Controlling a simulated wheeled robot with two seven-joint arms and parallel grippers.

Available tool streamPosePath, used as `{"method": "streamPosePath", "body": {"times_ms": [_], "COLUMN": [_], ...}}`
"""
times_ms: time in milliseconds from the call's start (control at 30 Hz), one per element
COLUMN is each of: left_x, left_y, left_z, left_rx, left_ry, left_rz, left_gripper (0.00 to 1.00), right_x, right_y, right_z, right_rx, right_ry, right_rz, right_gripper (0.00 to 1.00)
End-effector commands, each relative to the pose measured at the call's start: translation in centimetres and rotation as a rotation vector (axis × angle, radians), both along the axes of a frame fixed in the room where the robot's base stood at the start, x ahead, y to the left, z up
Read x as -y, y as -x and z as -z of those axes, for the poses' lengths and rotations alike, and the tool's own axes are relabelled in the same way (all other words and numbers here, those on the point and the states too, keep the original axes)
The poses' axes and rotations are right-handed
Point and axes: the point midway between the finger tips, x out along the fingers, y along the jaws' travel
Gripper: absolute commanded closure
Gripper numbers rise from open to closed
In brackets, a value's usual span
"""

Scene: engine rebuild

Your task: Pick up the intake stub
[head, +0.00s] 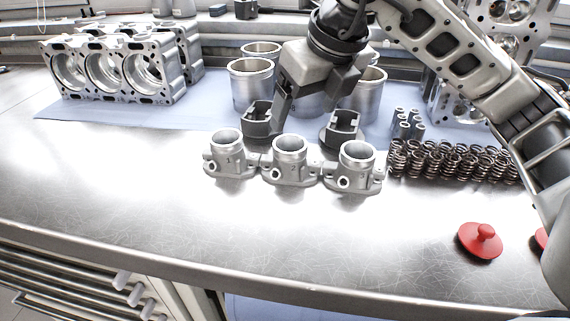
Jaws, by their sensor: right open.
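Three grey intake stubs stand upright in a row on the steel bench: a left intake stub (230,158), a middle intake stub (290,166) and a right intake stub (355,172). Nothing shows between the fingers. My left gripper is not in view.
Cylinder liners (250,82) stand behind my right gripper on a blue mat (205,117). An engine block (120,68) sits at the back left. Several valve springs (450,162) stand to the right. A red knobbed disc (480,240) lies front right. The front left bench (110,190) is clear.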

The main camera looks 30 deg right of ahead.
Motion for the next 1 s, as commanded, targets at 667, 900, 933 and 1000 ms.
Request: {"method": "streamPosePath", "body": {"times_ms": [667,900,933,1000], "left_x": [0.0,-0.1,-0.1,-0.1], "left_y": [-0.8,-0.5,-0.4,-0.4], "left_z": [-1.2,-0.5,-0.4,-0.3], "left_rx": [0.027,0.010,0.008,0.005], "left_ry": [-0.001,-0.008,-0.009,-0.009], "left_rz": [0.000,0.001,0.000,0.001], "left_gripper": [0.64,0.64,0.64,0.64], "right_x": [-0.5,-0.7,-0.7,-0.7], "right_y": [-3.2,-4.1,-4.1,-4.1], "right_z": [8.8,10.8,10.8,10.8], "right_rx": [-0.004,-0.001,0.000,0.000], "right_ry": [0.000,-0.001,0.000,-0.001], "right_rz": [-0.004,-0.005,-0.004,-0.005], "right_gripper": [0.21,0.21,0.21,0.21]}}
